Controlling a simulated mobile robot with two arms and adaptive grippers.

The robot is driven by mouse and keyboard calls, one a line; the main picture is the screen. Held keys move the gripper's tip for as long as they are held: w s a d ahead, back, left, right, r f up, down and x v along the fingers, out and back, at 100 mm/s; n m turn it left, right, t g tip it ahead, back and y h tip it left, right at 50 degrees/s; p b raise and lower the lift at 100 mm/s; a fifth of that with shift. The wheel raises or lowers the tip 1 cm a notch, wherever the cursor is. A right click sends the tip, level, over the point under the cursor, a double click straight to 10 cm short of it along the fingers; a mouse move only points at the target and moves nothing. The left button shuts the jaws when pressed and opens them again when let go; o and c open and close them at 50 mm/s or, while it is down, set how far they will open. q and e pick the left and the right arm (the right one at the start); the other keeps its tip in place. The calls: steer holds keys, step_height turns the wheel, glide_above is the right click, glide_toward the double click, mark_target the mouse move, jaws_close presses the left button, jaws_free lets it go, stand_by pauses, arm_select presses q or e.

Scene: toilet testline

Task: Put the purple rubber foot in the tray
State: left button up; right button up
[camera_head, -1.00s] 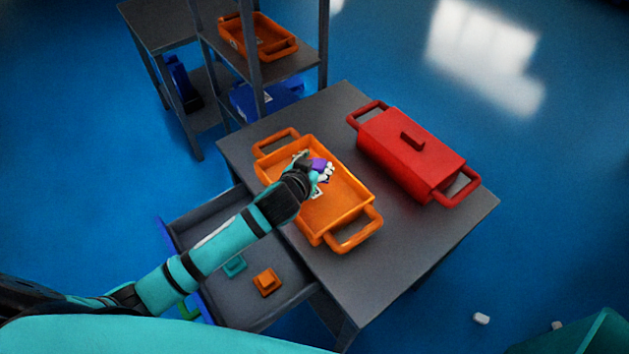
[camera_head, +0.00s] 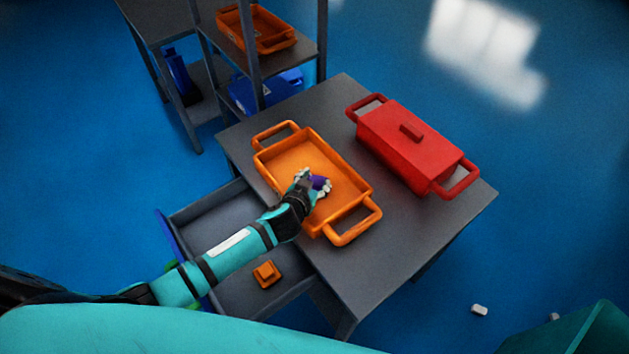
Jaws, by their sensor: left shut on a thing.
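The purple rubber foot (camera_head: 320,183) is held at the tip of my left gripper (camera_head: 318,187). The gripper is shut on it, over the inside of the orange tray (camera_head: 285,157). I cannot tell whether the foot touches the tray's floor. The fingers and wrist hide part of the foot. The tray lies on the grey table, with a handle at each end. My right gripper does not show.
A red lidded box (camera_head: 410,150) stands on the table right of the tray. An open drawer (camera_head: 215,205) below the left edge holds an orange piece (camera_head: 266,273). A shelf rack (camera_head: 255,75) with another orange tray stands behind.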

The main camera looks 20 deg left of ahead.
arm_select(q)
steer(key=shift+f, duration=0.2)
steer(key=o, duration=1.3)
steer(key=shift+c, duration=0.2)
steer(key=shift+r, duration=0.2)
steer(key=shift+s, duration=0.15)
steer(key=v, duration=1.1)
steer(key=shift+s+a+r+b, duration=0.15)
steer(key=shift+s+r+b, duration=0.15)
steer(key=shift+b, duration=0.1)
